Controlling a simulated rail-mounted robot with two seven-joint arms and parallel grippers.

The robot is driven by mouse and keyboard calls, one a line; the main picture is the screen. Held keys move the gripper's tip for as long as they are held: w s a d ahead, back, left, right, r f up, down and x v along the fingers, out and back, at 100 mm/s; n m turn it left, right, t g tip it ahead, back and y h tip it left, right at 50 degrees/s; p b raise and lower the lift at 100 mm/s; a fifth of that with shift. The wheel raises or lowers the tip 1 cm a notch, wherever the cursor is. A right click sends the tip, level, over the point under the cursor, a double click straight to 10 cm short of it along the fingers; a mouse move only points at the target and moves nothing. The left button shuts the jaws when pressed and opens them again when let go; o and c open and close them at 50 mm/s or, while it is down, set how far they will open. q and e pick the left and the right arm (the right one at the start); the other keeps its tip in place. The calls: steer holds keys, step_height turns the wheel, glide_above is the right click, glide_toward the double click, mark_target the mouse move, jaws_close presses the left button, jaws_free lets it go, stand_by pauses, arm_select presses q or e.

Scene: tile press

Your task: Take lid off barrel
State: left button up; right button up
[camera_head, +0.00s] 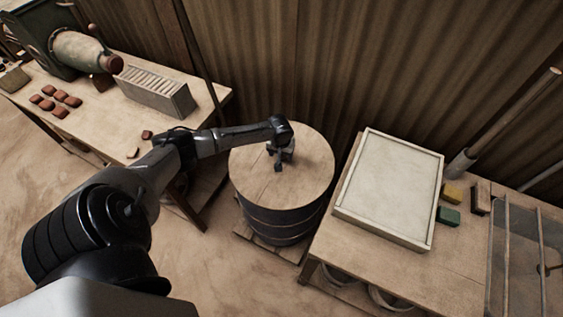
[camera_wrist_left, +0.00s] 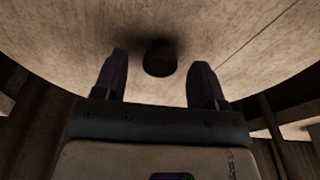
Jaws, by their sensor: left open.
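A round wooden lid (camera_head: 312,175) lies flat on top of a dark barrel (camera_head: 280,225) in the middle of the head view. My left gripper (camera_head: 279,165) is above the middle of the lid, its fingers pointing down. In the left wrist view, the lid (camera_wrist_left: 250,30) fills the upper part, with a dark round knob (camera_wrist_left: 160,60) on it. My left gripper (camera_wrist_left: 160,75) is open there, one finger on each side of the knob with gaps between. The head view mostly hides the knob behind the gripper. My right gripper is not in view.
The barrel stands on a wooden pallet (camera_head: 245,232). Close on its right is a table with a white-topped, framed board (camera_head: 390,185) and small coloured blocks (camera_head: 448,215). On the left, a table (camera_head: 95,115) holds a slotted box (camera_head: 155,92) and several reddish tiles. A corrugated wall stands behind.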

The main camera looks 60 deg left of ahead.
arm_select(q)
steer(key=shift+a+f, duration=0.1)
steer(key=shift+f, duration=0.95)
steer(key=shift+c, duration=0.2)
steer(key=shift+w+r, duration=0.1)
jaws_close()
